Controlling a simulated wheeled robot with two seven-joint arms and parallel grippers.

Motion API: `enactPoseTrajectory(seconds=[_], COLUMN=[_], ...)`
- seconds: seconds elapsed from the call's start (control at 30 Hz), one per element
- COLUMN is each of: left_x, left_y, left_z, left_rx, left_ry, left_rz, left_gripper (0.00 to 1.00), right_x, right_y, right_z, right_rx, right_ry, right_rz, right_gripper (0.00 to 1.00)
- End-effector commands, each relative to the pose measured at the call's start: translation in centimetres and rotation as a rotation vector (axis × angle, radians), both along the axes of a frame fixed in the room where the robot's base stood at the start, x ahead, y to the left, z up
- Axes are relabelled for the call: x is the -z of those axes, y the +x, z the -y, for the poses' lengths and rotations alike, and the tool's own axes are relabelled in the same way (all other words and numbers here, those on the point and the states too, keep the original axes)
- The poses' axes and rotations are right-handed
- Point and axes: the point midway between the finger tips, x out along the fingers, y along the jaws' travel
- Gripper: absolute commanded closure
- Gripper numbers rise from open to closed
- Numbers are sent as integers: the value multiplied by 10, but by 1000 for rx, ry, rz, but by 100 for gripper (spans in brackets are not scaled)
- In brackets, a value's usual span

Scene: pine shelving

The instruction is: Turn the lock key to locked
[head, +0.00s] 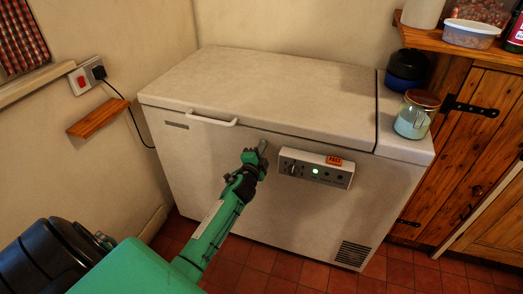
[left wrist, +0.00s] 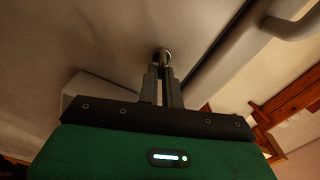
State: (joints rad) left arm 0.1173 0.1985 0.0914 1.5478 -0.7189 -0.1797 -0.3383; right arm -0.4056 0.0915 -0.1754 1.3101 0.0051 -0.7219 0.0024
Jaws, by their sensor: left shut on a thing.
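A white chest freezer (head: 225,150) stands in the corner with its lid down. My left gripper (head: 259,155) is at its front, just left of the control panel (head: 315,169). In the left wrist view, the gripper's fingers (left wrist: 164,82) are nearly together at a small round metal lock (left wrist: 162,56) on the freezer front. They are shut on the lock key, which is mostly hidden between them. Which way the key is turned cannot be made out. My right gripper is in neither view.
The lid handle (head: 212,119) juts out to the left above my gripper. A jar (head: 416,114) and a dark blue container (head: 407,69) stand on the freezer's right end. Tiled floor lies in front.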

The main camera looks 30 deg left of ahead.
Motion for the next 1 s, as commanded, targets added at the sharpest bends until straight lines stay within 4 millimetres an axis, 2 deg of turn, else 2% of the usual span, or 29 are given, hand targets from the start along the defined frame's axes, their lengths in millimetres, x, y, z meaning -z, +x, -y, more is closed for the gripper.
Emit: enactPoseTrajectory(seconds=[0.43,1.0], left_x=[4,5], left_y=[0,0], left_z=[1,2], left_rx=[1,2], left_ry=[277,342], left_rz=[-68,-85], left_gripper=[100,100], right_x=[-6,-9], right_y=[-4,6], right_z=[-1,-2], right_rx=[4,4], right_ry=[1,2], right_rz=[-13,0], right_gripper=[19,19])
